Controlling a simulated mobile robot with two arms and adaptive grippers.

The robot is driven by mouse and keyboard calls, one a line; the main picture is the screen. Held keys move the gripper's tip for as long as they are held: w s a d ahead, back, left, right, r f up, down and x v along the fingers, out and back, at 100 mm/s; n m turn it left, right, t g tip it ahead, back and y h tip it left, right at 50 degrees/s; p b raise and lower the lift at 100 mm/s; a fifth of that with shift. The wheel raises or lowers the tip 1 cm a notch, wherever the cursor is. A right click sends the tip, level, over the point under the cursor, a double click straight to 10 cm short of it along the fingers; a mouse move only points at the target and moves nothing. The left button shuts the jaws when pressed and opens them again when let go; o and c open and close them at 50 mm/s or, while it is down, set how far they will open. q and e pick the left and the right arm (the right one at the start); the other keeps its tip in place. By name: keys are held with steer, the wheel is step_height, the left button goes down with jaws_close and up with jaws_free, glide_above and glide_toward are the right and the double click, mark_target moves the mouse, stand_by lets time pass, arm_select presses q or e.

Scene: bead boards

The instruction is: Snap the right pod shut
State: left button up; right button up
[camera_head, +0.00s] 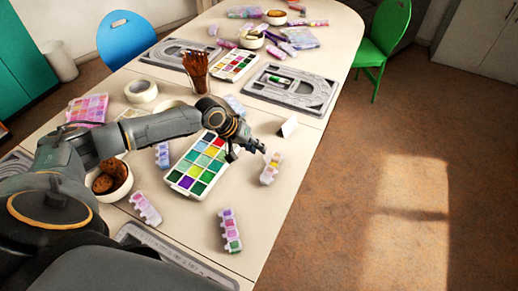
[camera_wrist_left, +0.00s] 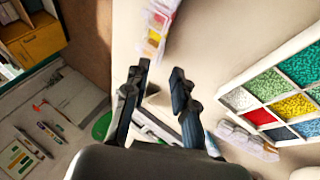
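A pale pod (camera_head: 271,168) with pink, yellow and orange compartments lies near the table's right edge, right of the bead tray. It is the rightmost of the near pods; I cannot tell how far its lid stands open. It also shows at the top of the left wrist view (camera_wrist_left: 157,28), past the fingertips. My left gripper (camera_head: 250,150) hangs over the table just up and left of this pod. In the left wrist view its two fingers (camera_wrist_left: 160,72) are apart with nothing between them. My right gripper is not in view.
A white tray of coloured beads (camera_head: 198,165) lies under my left arm. Other pods lie at the front (camera_head: 230,230), at the left (camera_head: 146,208) and beside the tray (camera_head: 162,155). A cookie bowl (camera_head: 110,182) and a white folded card (camera_head: 288,126) stand nearby.

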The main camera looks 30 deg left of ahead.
mark_target(267, 157)
arm_select(q)
steer(key=shift+w+d+f, duration=0.25)
steer(key=shift+f, duration=0.25)
steer(key=shift+w+d+f, duration=0.15)
steer(key=shift+w+f, duration=0.05)
steer(key=shift+f, duration=0.25)
jaws_close()
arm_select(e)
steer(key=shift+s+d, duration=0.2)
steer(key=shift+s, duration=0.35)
